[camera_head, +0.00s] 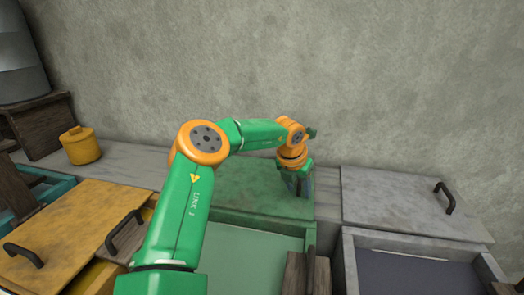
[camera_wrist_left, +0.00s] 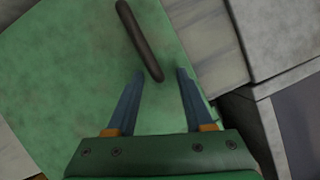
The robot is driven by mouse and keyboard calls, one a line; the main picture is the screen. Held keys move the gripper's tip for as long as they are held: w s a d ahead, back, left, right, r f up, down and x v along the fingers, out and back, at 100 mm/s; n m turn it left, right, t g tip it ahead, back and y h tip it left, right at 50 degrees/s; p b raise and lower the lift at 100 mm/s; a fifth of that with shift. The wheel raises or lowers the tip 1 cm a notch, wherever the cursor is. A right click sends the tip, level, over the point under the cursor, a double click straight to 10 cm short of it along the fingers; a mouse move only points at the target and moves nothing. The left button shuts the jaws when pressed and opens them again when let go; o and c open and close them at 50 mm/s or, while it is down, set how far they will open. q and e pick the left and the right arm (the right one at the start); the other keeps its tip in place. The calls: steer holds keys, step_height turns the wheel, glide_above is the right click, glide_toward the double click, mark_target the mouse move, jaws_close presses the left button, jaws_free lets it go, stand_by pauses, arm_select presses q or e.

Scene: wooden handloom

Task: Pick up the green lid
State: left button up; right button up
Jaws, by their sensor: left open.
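The green lid (camera_head: 255,185) lies flat on the grey plank surface behind the green box (camera_head: 250,255) in the head view. It also fills much of the left wrist view (camera_wrist_left: 70,85), where its dark bar handle (camera_wrist_left: 140,40) shows. My left gripper (camera_head: 298,188) points down over the right part of the lid. In the left wrist view its two blue fingers (camera_wrist_left: 158,75) are apart and empty, with the near end of the handle just ahead between the tips. In the head view the gripper and arm hide the handle. My right gripper is not in view.
A grey lid (camera_head: 400,200) with a dark handle lies to the right, behind a grey box (camera_head: 348,270). A yellow lid (camera_head: 75,230) lies at the left, near a small yellow pot (camera_head: 81,146). A concrete wall (camera_head: 300,70) stands behind.

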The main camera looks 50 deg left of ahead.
arm_select(q)
steer(key=shift+s+r, duration=0.1)
jaws_close()
stand_by(1.2)
